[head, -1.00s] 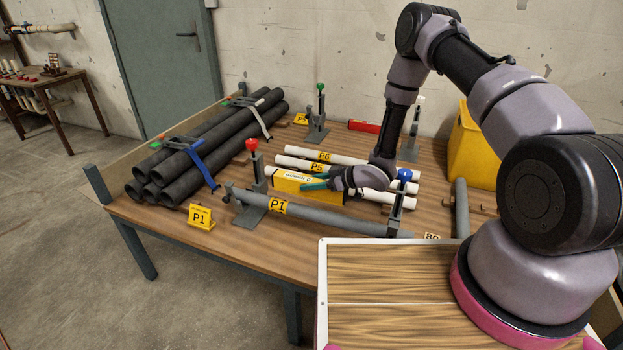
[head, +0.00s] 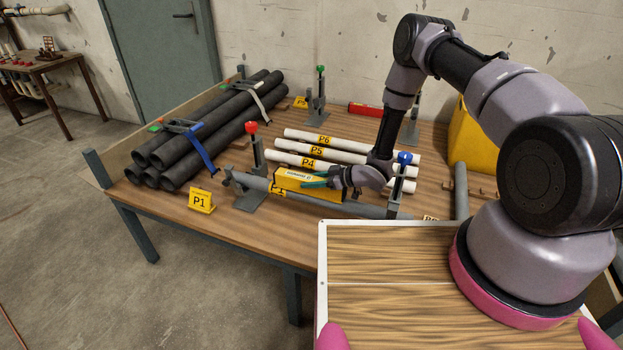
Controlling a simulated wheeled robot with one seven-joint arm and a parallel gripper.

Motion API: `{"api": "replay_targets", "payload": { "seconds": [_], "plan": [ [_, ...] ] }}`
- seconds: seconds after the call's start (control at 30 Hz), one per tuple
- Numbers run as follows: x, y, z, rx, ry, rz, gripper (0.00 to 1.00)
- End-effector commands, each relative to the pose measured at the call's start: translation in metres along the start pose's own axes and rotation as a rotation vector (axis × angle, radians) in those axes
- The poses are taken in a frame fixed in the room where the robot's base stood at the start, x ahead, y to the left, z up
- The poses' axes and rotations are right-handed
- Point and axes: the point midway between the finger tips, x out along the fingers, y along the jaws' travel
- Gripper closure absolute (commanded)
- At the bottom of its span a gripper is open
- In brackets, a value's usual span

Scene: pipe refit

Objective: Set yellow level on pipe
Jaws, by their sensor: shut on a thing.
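The yellow level (head: 312,187) is a long yellow box with a dark label on top. My gripper (head: 318,181) is shut on it with teal fingers. The level is at the grey pipe P1 (head: 360,208), lined up along it, and covers part of the pipe's yellow P1 label. I cannot tell whether it touches the pipe. The pipe lies across two grey stands, one with a red knob (head: 252,128) and one with a blue knob (head: 404,158). The level's far side is hidden.
White pipes (head: 300,148) marked P4, P5 and P6 lie behind. Strapped dark pipes (head: 200,130) fill the table's left side. A yellow P1 sign (head: 201,200) stands in front. A red level-like bar (head: 364,109) and a yellow bin (head: 470,145) are at the back.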

Motion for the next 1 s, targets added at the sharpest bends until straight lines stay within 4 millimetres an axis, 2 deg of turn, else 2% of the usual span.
{"api": "replay_targets", "payload": {
  "seconds": [1.0],
  "plan": [
    [-0.0071,-0.0001,0.0026,-0.001,0.002,-0.001,1.00]
  ]
}}
